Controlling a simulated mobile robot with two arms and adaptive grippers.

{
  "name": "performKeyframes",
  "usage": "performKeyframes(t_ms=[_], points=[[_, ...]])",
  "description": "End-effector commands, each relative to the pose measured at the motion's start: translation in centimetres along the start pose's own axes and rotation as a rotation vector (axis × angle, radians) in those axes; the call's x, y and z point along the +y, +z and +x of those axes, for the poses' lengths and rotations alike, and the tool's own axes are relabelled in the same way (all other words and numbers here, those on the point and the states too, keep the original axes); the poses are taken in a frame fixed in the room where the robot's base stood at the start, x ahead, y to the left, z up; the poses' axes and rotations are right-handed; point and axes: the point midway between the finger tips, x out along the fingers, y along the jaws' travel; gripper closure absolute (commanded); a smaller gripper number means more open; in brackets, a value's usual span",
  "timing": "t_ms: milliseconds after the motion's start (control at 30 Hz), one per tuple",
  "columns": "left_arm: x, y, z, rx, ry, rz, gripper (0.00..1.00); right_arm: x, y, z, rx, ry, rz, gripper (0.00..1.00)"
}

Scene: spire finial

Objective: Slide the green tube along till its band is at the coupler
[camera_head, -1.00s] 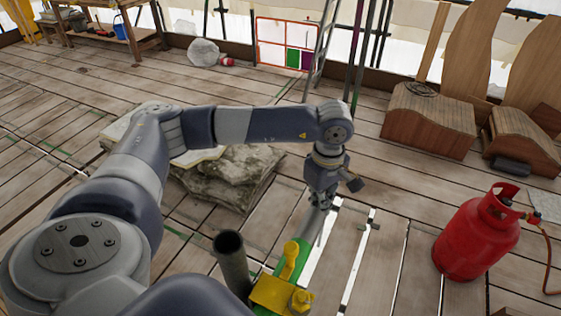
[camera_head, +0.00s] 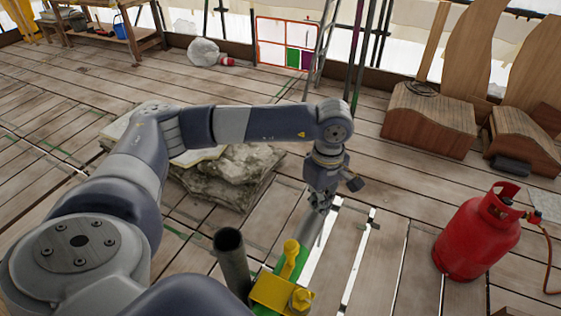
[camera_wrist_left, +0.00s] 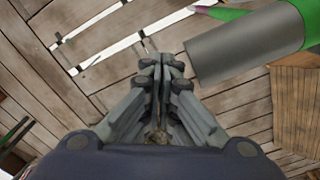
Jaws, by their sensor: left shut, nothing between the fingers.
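The tube is green with a grey end section. In the head view its green part (camera_head: 304,254) shows beside the yellow coupler (camera_head: 268,293), and its grey end (camera_head: 309,227) points away toward my left gripper (camera_head: 321,206). The left wrist view shows the grey end (camera_wrist_left: 235,48) and the green part (camera_wrist_left: 283,24) at the upper right. My left gripper (camera_wrist_left: 163,63) is shut and empty, with its fingertips just left of the grey end in that view. I cannot tell whether they touch it. The band is not clearly seen. My right gripper is not in view.
A dark upright pipe (camera_head: 231,262) stands left of the coupler. A red gas cylinder (camera_head: 477,235) stands at the right. Stone slabs (camera_head: 228,172) lie behind the pipe. Wooden pieces (camera_head: 430,120) lie at the back right. Plank flooring has bright gaps near the gripper.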

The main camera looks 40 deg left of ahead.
Motion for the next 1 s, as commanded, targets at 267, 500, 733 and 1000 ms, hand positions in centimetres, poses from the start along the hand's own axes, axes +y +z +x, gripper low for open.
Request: performKeyframes(t_ms=[267,500,733,1000], points=[[0.9,-0.5,-0.1,-0.001,0.001,0.001,1.00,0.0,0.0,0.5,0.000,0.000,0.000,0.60],[0.9,-0.5,-1.4,-0.001,0.003,0.001,1.00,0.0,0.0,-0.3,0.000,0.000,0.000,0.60],[0.8,-0.5,-3.0,0.000,0.001,0.001,1.00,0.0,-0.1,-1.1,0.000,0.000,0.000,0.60],[0.9,-0.4,-4.9,-0.001,0.003,0.001,1.00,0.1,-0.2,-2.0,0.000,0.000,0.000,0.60]])
